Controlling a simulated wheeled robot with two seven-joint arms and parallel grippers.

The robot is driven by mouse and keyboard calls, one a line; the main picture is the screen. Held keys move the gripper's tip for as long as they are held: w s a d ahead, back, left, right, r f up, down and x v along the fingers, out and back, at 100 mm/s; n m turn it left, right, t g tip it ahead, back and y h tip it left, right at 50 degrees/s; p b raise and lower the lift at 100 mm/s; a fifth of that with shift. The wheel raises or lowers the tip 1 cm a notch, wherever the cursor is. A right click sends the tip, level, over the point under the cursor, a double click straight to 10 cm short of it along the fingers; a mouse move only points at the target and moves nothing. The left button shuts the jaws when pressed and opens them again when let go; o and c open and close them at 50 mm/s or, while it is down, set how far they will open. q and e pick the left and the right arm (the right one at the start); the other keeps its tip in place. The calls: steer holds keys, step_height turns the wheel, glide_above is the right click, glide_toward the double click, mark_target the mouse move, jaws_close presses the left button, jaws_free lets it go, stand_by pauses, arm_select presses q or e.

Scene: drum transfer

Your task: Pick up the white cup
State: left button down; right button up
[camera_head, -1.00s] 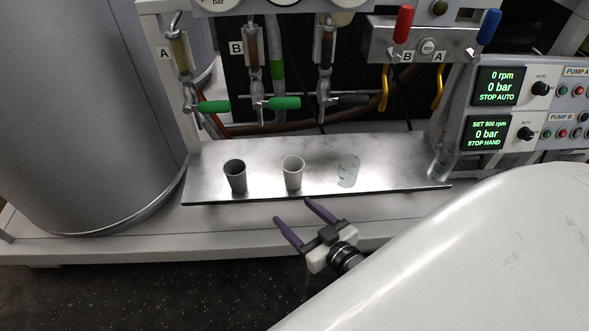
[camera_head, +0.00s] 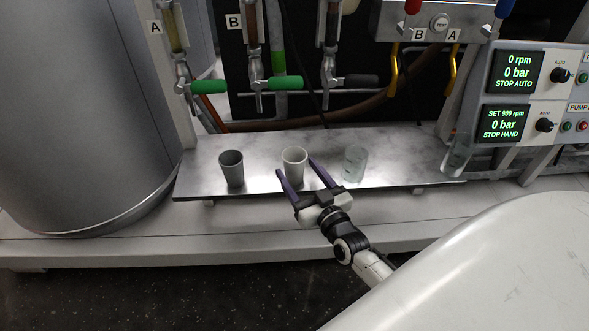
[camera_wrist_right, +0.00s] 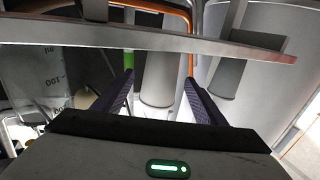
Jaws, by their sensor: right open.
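The white cup (camera_head: 294,163) stands upright on the metal shelf (camera_head: 400,172), between a dark grey cup and a clear cup. My right gripper (camera_head: 297,166) is open at the shelf's front edge, its purple fingers pointing at the white cup. The fingertips are on either side of the cup, in front of or beside it. In the right wrist view, which is upside down, the white cup (camera_wrist_right: 160,78) lies between the two fingers (camera_wrist_right: 160,88), with no clear contact. My left gripper is not in view.
The dark grey cup (camera_head: 232,170) stands left of the white cup and the clear cup (camera_head: 355,163) right of it. Another clear vessel (camera_head: 457,158) is at the shelf's right end. Green-handled valves (camera_head: 285,83) hang above. A large drum (camera_head: 85,130) stands at left.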

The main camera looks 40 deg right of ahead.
mark_target(299, 172)
steer(key=shift+w+d+r+b, duration=0.1)
steer(key=shift+w+d+b, duration=0.1)
steer(key=shift+w, duration=0.55)
steer(key=shift+w+d+r+b, duration=0.1)
steer(key=shift+w+b, duration=0.05)
steer(key=shift+w, duration=0.6)
steer(key=c, duration=1.1)
